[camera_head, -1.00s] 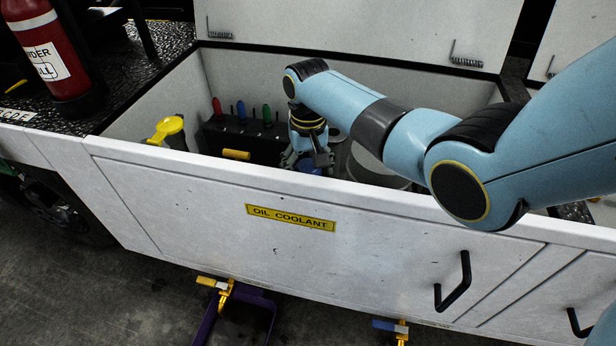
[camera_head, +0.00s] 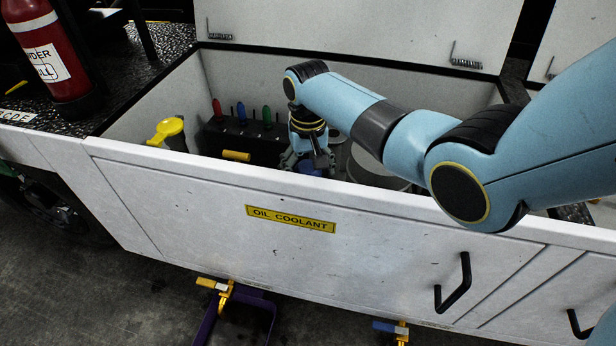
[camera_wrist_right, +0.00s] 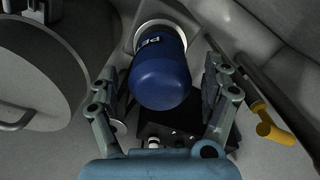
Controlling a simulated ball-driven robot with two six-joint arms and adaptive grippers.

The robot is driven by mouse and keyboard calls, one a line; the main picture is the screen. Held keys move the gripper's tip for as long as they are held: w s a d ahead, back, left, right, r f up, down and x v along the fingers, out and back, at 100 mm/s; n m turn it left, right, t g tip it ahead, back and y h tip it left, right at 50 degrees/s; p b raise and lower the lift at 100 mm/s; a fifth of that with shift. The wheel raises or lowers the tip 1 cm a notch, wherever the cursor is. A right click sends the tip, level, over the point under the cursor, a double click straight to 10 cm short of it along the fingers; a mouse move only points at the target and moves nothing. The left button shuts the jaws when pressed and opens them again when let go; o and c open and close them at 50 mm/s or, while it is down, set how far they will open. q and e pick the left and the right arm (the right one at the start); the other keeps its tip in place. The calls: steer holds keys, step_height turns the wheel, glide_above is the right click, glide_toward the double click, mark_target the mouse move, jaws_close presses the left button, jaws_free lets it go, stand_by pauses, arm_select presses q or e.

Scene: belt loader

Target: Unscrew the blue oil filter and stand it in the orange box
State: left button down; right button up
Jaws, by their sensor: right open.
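The blue oil filter (camera_wrist_right: 160,75) has white lettering and shows between the open fingers of my right gripper (camera_wrist_right: 165,92) in the right wrist view. Its far end meets a pale round mount (camera_wrist_right: 160,27). Both fingers look apart from its sides. In the head view my right gripper (camera_head: 309,158) reaches down into the open bay, and only a little of the filter (camera_head: 308,167) shows below it, behind the front panel. I cannot see the orange box. My left gripper is out of view.
The white front panel (camera_head: 200,200) labelled OIL COOLANT borders the bay. A yellow-capped filler (camera_head: 166,130), a dark block (camera_head: 235,143) with coloured tops and a yellow handle (camera_head: 236,155) stand left of my gripper. A large round drum (camera_wrist_right: 38,75) is close at left in the wrist view.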

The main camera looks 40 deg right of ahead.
steer(key=shift+r+m+p, duration=0.2)
steer(key=shift+m+p, duration=0.45)
steer(key=shift+m, duration=0.35)
steer(key=shift+m+p, duration=0.4)
steer(key=shift+m, duration=0.4)
steer(key=m+p, duration=0.1)
steer(key=m, duration=0.3)
steer(key=m+p, duration=0.1)
steer(key=m, duration=0.3)
steer(key=shift+m+p, duration=0.3)
steer(key=shift+p, duration=0.05)
steer(key=m+p, duration=0.1)
steer(key=m, duration=0.4)
steer(key=shift+f, duration=0.15)
